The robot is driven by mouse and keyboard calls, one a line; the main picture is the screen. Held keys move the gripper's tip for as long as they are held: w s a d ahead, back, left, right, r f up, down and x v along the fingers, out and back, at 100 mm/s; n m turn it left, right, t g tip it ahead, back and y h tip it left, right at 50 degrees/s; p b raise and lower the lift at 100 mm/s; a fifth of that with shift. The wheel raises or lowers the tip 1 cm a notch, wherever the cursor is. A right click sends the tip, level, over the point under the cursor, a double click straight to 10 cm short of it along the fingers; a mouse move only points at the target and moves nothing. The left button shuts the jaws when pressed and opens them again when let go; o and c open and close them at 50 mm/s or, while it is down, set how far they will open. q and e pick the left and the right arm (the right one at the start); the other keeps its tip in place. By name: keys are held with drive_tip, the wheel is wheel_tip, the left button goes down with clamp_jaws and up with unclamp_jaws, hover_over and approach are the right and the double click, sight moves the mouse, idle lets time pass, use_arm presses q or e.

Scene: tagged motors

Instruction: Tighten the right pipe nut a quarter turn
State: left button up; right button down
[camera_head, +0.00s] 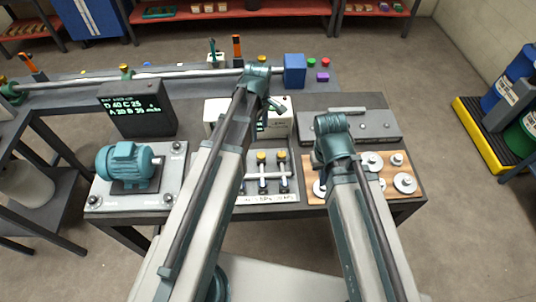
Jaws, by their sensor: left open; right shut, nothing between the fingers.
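The pipe board (266,197) is a pale plate at the middle front of the bench, with a grey pipe across it and upright fittings with yellow tops. The right fitting (282,170) shows to the right of my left arm; its dark nut (284,188) is small, and its angle cannot be read. My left arm covers the board's left part. My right gripper is hidden behind my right arm.
A teal motor (127,162) stands on a plate at left, near a dark display box (137,108). A white box (280,122) stands behind the pipe board. A grey case (373,124) and a wooden board (415,172) with metal discs are at right.

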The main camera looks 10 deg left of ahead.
sight(261, 154)
use_arm(q)
wheel_tip(261, 154, down, 14)
drive_tip(key=b, duration=1.4)
use_arm(e)
wheel_tip(261, 154, down, 14)
use_arm(q)
drive_tip(key=shift+r, duration=0.1)
clamp_jaws()
